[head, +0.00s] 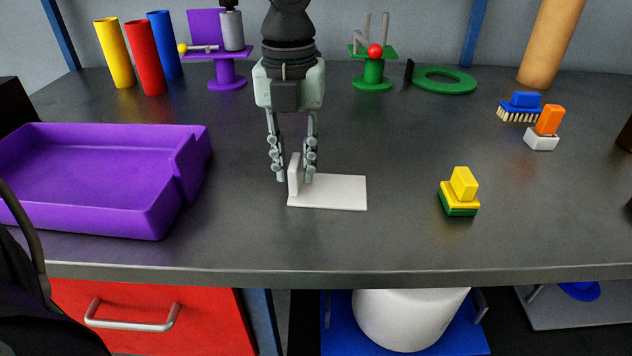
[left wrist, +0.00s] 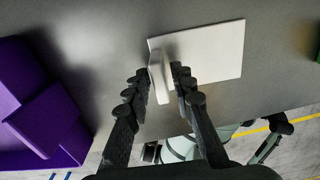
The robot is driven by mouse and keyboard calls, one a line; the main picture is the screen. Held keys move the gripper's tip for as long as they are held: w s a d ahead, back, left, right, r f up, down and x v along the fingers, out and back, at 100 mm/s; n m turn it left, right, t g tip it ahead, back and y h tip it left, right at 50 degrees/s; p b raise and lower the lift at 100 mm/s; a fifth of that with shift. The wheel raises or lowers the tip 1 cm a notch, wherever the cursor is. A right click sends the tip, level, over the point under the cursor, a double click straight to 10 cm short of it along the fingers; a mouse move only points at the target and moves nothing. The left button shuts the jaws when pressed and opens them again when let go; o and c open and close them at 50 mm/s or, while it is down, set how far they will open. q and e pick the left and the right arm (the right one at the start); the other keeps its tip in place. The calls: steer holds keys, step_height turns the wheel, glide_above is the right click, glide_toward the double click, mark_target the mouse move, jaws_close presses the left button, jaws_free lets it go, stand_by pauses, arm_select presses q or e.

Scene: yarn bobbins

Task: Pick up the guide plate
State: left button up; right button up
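The guide plate is a white piece with a flat base (head: 335,192) and an upright fin at its left end. It lies on the dark bench near the middle, and its base also shows in the left wrist view (left wrist: 212,50). My left gripper (head: 295,178) points down over the fin, with one finger on each side of it. In the left wrist view the fingers (left wrist: 160,71) stand apart with the fin between them. A gap shows beside the left finger; contact on the right side is hard to tell. I cannot see my right gripper.
A purple tray (head: 150,215) stands to the left. A yellow and green block (head: 460,192) sits to the right, with brushes (head: 520,106) behind it. Purple (head: 228,72) and green (head: 373,75) stands, a green ring (head: 445,80) and coloured tubes (head: 146,60) line the back.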

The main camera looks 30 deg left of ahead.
arm_select(q)
jaws_close()
arm_select(e)
steer(key=shift+s, duration=0.2)
steer(key=shift+s+f, duration=0.1)
steer(key=shift+s, duration=0.1)
arm_select(q)
steer(key=shift+r, duration=0.15)
arm_select(e)
steer(key=shift+d, duration=0.1)
arm_select(q)
steer(key=shift+r, duration=0.15)
step_height(320, 180, up, 28)
steer(key=shift+f+p, duration=0.25)
steer(key=shift+p, duration=0.2)
arm_select(e)
step_height(320, 180, down, 2)
steer(key=shift+f, duration=0.15)
